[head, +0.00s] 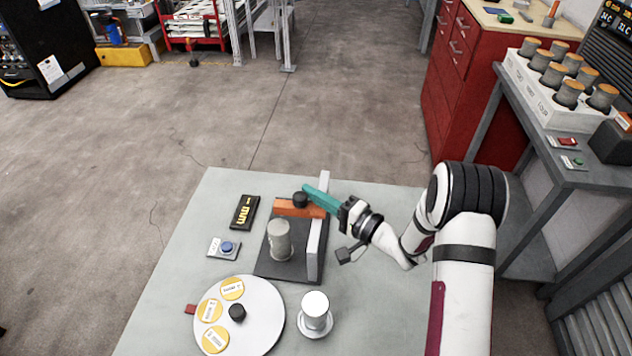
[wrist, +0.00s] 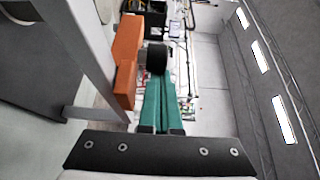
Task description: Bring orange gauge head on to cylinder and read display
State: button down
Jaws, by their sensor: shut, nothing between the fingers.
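The orange gauge head (head: 286,208) is a bar with a black knob (head: 300,199), beside a pale upright post (head: 315,250). The grey cylinder (head: 279,242) stands upright on a dark base plate (head: 290,271), just in front of the orange bar in the head view. I cannot tell the gap between bar and cylinder. The display (head: 244,212) is a black box with yellow marks, left of the stand. My gripper (head: 306,189) has teal fingers, shut and empty, their tips close to the knob. The wrist view shows the orange head (wrist: 125,60), knob (wrist: 156,58) and fingers (wrist: 159,85).
A blue button box (head: 225,248) lies left of the stand. A white disc (head: 262,310) with yellow labels and a white cylinder on a round foot (head: 315,312) stand in front. The table's right part (head: 385,290) is clear beneath my arm.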

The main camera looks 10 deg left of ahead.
aim_at(305, 201)
jog(key=shift+s, duration=1.55)
jog(key=shift+w, duration=0.1)
